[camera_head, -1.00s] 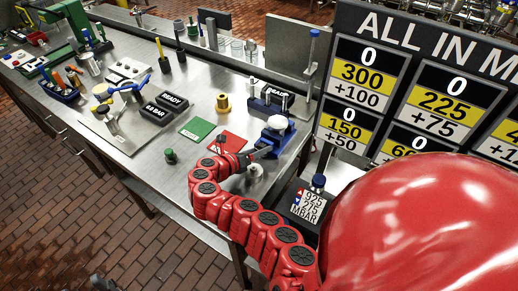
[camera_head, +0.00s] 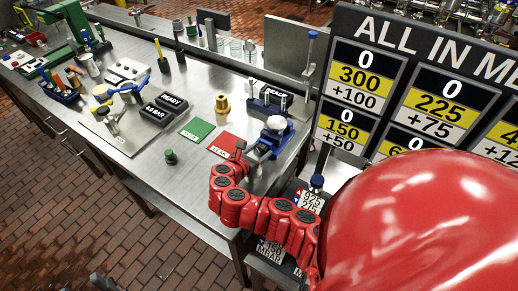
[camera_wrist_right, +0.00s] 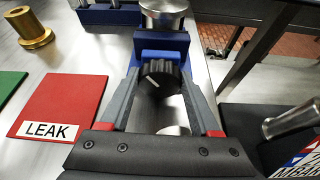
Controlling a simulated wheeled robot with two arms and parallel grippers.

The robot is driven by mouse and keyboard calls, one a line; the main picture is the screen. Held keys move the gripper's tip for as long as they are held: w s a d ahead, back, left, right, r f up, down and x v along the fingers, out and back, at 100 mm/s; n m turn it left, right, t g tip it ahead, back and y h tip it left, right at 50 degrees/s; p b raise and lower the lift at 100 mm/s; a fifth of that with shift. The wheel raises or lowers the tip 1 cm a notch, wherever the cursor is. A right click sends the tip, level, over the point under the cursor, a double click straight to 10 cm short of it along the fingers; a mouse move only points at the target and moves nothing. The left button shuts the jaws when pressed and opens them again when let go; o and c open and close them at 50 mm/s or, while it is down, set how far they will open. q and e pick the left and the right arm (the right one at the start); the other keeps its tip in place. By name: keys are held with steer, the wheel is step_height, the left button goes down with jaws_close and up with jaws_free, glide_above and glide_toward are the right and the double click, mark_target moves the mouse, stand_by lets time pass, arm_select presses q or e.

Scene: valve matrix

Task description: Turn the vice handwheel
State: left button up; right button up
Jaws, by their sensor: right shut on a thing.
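The blue vice (camera_head: 264,147) stands near the right edge of the bench and holds a pale metal part (camera_head: 276,123). In the right wrist view the vice's blue jaw (camera_wrist_right: 160,42) is straight ahead, with the metal part (camera_wrist_right: 163,12) above it. The black handwheel (camera_wrist_right: 158,80), with a white mark, faces me on the vice's near side. My right gripper (camera_wrist_right: 158,88) has one finger on each side of the handwheel and is shut on it. In the head view this gripper (camera_head: 252,160) reaches the vice from the front. My left gripper is not in view.
A red LEAK plate (camera_head: 228,143) and a green plate (camera_head: 197,129) lie left of the vice. A brass part (camera_head: 222,103) stands behind them. A dark green knob (camera_head: 170,156) stands near the bench's front edge. The scoreboard (camera_head: 400,80) rises at right.

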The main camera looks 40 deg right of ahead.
stand_by(0.3)
steer(key=o, duration=1.4)
steer(key=shift+s+a+r, duration=0.1)
steer(key=shift+s+a, duration=0.05)
steer(key=shift+a, duration=0.3)
steer(key=p+v, duration=0.1)
steer(key=v, duration=0.1)
steer(key=r+p+v, duration=0.1)
steer(key=v, duration=0.2)
steer(key=shift+a, duration=0.15)
steer(key=shift+f+p+v, duration=0.15)
steer(key=shift+p+v, duration=2.1)
steer(key=shift+v, duration=0.45)
steer(key=shift+f+p+v, duration=0.1)
steer(key=shift+p+v, duration=2.1)
steer(key=shift+v, duration=0.5)
